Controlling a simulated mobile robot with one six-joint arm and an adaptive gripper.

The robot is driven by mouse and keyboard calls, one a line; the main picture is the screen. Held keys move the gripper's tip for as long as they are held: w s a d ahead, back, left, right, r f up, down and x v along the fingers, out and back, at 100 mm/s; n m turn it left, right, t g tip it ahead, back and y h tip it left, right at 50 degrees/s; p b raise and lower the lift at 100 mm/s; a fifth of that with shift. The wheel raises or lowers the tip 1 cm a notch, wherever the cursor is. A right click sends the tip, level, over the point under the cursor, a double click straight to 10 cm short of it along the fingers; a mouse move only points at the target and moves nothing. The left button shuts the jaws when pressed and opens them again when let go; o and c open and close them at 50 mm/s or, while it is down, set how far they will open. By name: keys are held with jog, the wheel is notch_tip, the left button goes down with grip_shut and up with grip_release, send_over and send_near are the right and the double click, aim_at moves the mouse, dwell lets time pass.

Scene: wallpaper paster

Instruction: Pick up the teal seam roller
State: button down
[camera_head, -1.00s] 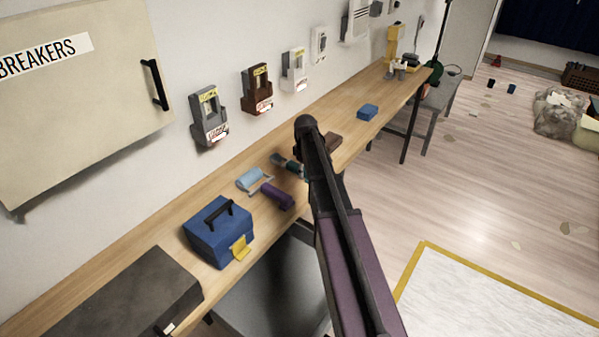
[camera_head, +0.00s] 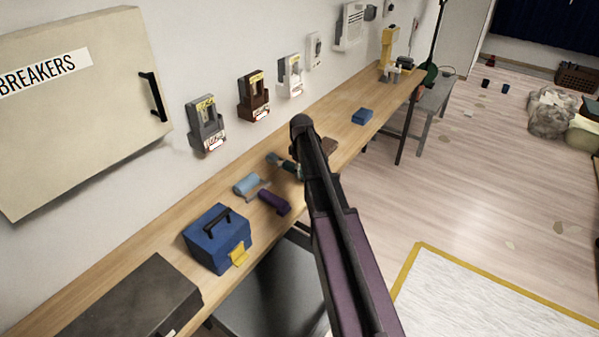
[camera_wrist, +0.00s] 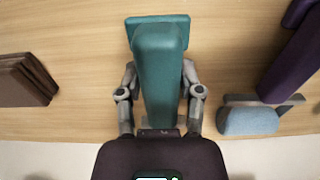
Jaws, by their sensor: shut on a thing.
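The teal seam roller (camera_wrist: 160,75) is upright in the middle of the wrist view, with a flat teal end at the top of the picture. My gripper (camera_wrist: 160,82) is shut on it, one grey finger against each side. In the head view the teal seam roller (camera_head: 289,167) shows only in part beside the end of my arm, which hides the rest. I cannot tell whether it is clear of the bench.
A blue toolbox (camera_head: 217,240) stands nearer. A brown item (camera_wrist: 25,80) lies on the other side. A blue box (camera_head: 362,116) sits farther along.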

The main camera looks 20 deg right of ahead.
jog(key=shift+r+p, duration=0.4)
jog(key=shift+r, duration=0.3)
jog(key=s+r+p, duration=0.1)
jog(key=s, duration=1.5)
jog(key=shift+d+r, duration=0.15)
jog(key=shift+d, duration=0.25)
jog(key=shift+s, duration=0.1)
